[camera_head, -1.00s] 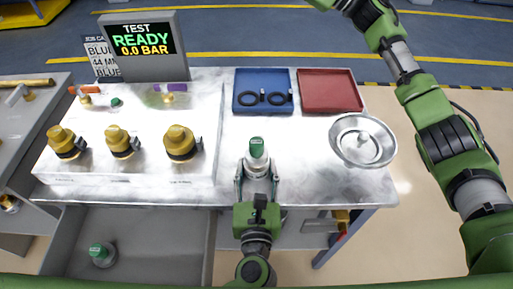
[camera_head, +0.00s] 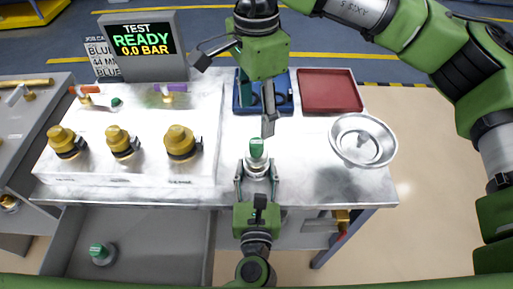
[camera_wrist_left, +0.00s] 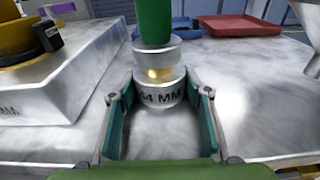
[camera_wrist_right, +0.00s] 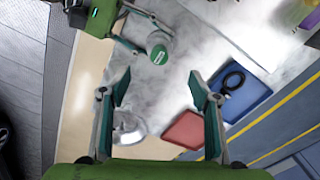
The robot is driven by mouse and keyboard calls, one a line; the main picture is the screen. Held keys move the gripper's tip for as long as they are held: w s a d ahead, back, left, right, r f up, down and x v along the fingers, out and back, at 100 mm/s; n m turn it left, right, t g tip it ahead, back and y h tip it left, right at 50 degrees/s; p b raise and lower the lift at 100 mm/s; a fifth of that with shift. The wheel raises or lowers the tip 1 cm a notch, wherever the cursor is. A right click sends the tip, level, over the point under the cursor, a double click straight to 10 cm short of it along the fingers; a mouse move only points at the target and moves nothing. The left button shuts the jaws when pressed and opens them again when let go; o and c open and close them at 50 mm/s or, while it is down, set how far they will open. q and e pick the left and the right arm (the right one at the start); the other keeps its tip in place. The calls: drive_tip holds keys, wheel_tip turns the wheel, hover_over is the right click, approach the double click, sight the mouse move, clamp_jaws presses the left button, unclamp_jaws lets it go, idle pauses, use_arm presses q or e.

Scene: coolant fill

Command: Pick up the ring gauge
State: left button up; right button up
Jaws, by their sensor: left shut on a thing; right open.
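Black rings lie in the blue tray (camera_head: 240,108); they are partly hidden behind my right gripper in the head view. A black ring (camera_wrist_right: 225,87) shows in the tray in the right wrist view. My right gripper (camera_head: 233,97) is open and empty, above the table near the tray, pointing down. My left gripper (camera_head: 257,172) is shut on a silver fitting (camera_wrist_left: 160,92) with a green top (camera_head: 257,148), marked "44 MM", held upright at the table's front edge.
A red tray (camera_head: 330,90) is right of the blue one. A white block with several brass fittings (camera_head: 180,142) is at the left. A display (camera_head: 145,45) reads "READY 0.0 BAR". An open drawer (camera_head: 150,240) holds another green-topped piece.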

sight(256, 142)
wheel_tip(256, 142, down, 11)
drive_tip(key=shift+f, duration=0.2)
drive_tip(key=c, duration=1.2)
